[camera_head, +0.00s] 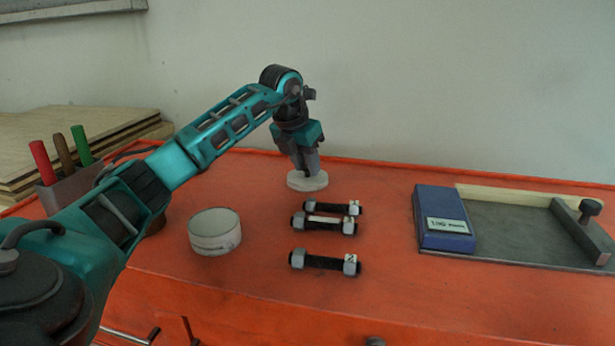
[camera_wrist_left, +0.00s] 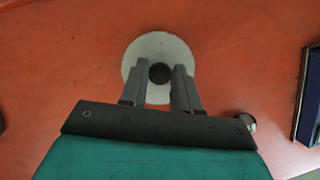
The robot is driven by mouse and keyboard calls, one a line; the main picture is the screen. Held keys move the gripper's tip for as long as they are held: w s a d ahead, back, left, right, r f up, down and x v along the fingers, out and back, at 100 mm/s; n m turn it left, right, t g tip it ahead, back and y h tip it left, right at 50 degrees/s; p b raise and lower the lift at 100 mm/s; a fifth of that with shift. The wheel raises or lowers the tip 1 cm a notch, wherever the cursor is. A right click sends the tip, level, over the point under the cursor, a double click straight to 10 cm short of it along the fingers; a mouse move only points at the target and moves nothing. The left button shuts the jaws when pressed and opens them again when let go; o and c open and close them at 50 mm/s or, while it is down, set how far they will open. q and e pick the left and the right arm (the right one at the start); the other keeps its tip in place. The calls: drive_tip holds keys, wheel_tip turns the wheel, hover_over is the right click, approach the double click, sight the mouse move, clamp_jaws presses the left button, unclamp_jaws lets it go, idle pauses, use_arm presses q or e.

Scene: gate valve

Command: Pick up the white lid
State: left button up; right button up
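The white lid (camera_head: 307,182) is a flat round disc on the orange bench top in the head view. In the left wrist view the lid (camera_wrist_left: 160,42) has a dark round knob (camera_wrist_left: 160,73) at its middle. My left gripper (camera_head: 307,170) points down over the lid. In the left wrist view its fingers (camera_wrist_left: 161,68) stand either side of the knob, very close to it. Whether they touch or grip the knob, I cannot tell. The lid looks flat and level with the bench. My right gripper is not in view.
A round white container (camera_head: 214,232) stands left of the lid. Several dark bolts with grey nuts (camera_head: 325,262) lie in front of it. A blue box (camera_head: 442,218) sits at the right by a metal plate (camera_head: 520,235). A holder (camera_head: 72,188) with coloured handles stands at the left.

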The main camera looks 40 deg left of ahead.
use_arm(q)
clamp_jaws()
drive_tip(key=shift+r, duration=0.1)
